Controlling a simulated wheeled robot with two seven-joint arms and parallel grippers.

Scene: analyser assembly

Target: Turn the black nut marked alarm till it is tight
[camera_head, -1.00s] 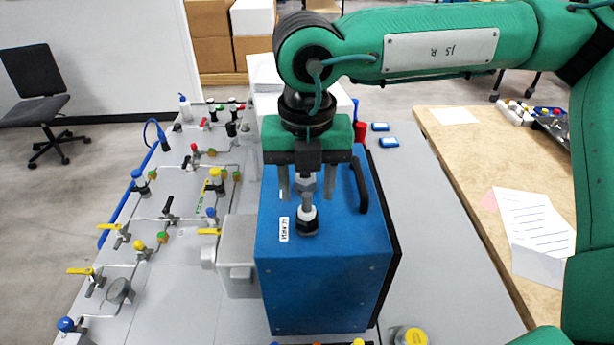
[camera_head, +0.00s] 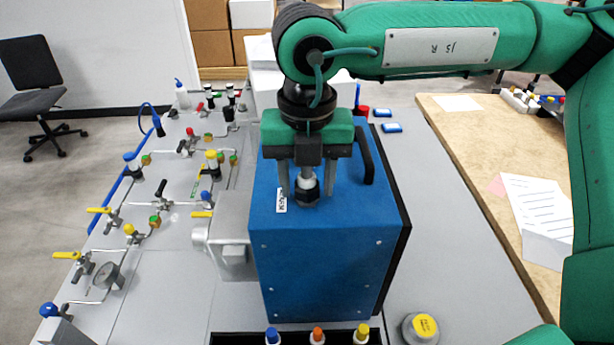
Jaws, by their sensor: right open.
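The black nut (camera_head: 307,191) sits on top of the blue analyser box (camera_head: 330,265), below a grey fitting. A white label (camera_head: 282,200) lies beside it on its left; its text reads only partly. My right gripper (camera_head: 307,196) points straight down over the nut, its two fingers open, one on each side of the nut. I cannot tell whether the fingers touch it. My left gripper is not in view.
A black handle (camera_head: 364,156) stands on the box to the right of the gripper. A panel of valves and pipes (camera_head: 150,215) fills the left. Bottles with coloured caps (camera_head: 317,336) stand in front, and a yellow-topped knob (camera_head: 421,327) is at front right.

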